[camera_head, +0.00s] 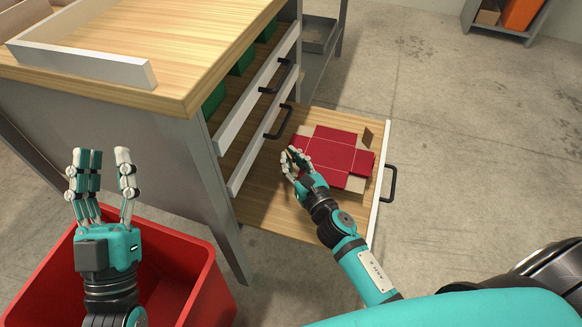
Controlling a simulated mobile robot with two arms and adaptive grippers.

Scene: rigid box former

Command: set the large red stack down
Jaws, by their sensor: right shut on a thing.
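The large red stack (334,153) is flat, cross-shaped red cardboard with brown parts at its edges. It is over the wooden bottom of the pulled-out lowest drawer (270,206); I cannot tell whether it rests on it or hangs just above. My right gripper (292,160) is at the stack's left edge, shut on it; the fingers hide that edge. My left gripper (101,165) is open and empty, fingers pointing up, above the red bin and apart from the stack.
The wooden-topped workbench (190,45) stands at the left, with upper drawers holding green things (243,62). The open drawer has a white front with a black handle (389,184). A red bin (190,270) stands at lower left.

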